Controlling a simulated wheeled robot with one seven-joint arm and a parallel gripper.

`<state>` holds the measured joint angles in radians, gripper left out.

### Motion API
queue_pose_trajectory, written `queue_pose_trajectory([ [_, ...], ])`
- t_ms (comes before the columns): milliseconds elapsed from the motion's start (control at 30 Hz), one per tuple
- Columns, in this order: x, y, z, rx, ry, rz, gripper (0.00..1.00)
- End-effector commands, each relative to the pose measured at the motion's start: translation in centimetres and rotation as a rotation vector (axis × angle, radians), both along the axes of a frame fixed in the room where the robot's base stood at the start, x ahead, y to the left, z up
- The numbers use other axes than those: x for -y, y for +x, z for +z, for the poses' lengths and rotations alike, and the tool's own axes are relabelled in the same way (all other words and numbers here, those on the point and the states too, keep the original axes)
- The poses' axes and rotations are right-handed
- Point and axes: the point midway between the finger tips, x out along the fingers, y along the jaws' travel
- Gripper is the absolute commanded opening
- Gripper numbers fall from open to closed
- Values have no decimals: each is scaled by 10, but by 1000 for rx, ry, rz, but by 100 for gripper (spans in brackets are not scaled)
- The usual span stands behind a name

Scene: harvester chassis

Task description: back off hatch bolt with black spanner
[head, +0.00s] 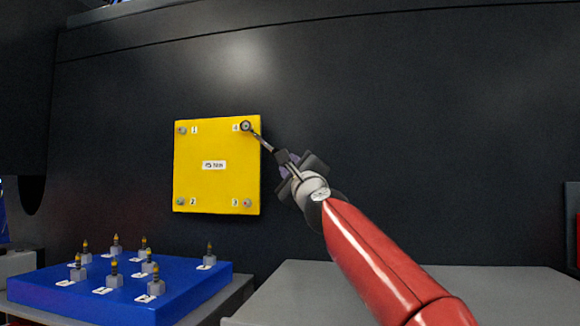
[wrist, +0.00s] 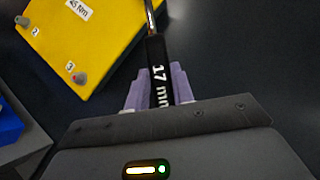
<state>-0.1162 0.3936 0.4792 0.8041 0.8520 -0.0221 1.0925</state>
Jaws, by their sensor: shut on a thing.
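The yellow hatch (head: 217,185) is mounted on the dark chassis wall, with a bolt at each corner numbered 1 to 4 and a torque label in the middle. My gripper (head: 288,164) is shut on the black-handled spanner (head: 264,144), whose handle reads 17 mm in the wrist view (wrist: 157,70). The spanner's ring end (head: 246,126) is at the top right bolt, number 4, and covers it; I cannot tell whether it is fully seated. Bolt 3 (head: 248,203) and bolt 2 (head: 181,202) are at the lower corners, and bolt 1 (head: 182,131) is at upper left.
A blue tray (head: 190,300) at lower left holds several upright yellow-tipped pieces on grey blocks with white labels. A grey bench top (head: 510,290) extends at lower right. The dark chassis wall (head: 430,130) right of the hatch is bare.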

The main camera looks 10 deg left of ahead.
Motion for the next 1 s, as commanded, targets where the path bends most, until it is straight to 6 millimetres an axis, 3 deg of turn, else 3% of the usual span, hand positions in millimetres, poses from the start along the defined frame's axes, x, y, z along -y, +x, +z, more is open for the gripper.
queue_pose_trajectory([
  [467, 1, 4, 1, 1, 1, 0, 0],
  [1000, 16, 3, 26, -11, -147, -3, 0],
])
